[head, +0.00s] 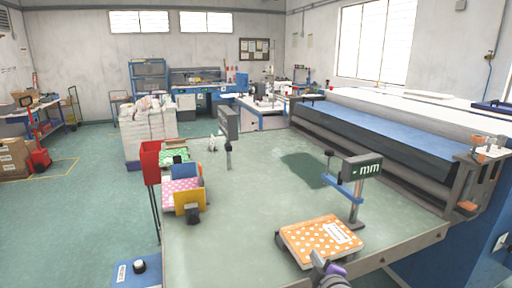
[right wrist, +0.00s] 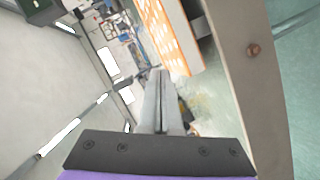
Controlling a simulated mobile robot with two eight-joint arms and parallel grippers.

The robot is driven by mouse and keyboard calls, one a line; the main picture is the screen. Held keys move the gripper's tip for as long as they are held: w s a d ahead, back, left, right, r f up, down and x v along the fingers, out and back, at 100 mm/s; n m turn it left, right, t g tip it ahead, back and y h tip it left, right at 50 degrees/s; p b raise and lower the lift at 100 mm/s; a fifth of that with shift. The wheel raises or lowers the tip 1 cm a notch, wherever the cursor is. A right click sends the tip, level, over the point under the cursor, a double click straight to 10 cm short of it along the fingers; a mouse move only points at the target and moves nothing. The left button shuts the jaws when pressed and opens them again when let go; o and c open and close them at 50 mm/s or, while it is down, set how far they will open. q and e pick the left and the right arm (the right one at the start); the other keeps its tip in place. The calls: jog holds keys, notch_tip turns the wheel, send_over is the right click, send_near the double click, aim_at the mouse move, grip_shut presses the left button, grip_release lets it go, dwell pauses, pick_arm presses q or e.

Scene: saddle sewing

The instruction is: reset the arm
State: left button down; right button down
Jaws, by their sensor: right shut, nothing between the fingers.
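My right gripper (head: 322,262) is at the bottom of the head view, at the near edge of the worktable (head: 250,235). Its fingers are together with nothing between them, as the right wrist view (right wrist: 158,80) shows. An orange, white-dotted pad (head: 322,240) with a white label lies just beyond it on a dark stand near the table's front edge. The pad also shows in the right wrist view (right wrist: 168,32), above the fingertips. I cannot tell whether gripper and pad touch. My left gripper is not in view.
A post with an "mm" display (head: 362,168) stands behind the pad. Another dark display post (head: 228,125) stands farther back. Dotted pads and a yellow panel (head: 189,202) sit at the table's left, near a red bin (head: 151,160). The table's middle is clear.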

jog(key=s+f+m+g+p, duration=0.1)
jog(key=s+f+m+g, duration=0.2)
jog(key=s, duration=0.7)
jog(key=s+d+f+m+g+p, duration=0.1)
jog(key=s+f+m+g, duration=0.2)
jog(key=s, duration=0.6)
jog(key=s+f+m+g+h+p, duration=0.1)
jog(key=s+f+m+g, duration=0.2)
jog(key=s+f+m, duration=0.3)
jog(key=s+m, duration=0.1)
jog(key=s, duration=0.3)
jog(key=shift+s+d, duration=0.3)
jog(key=shift+d, duration=0.1)
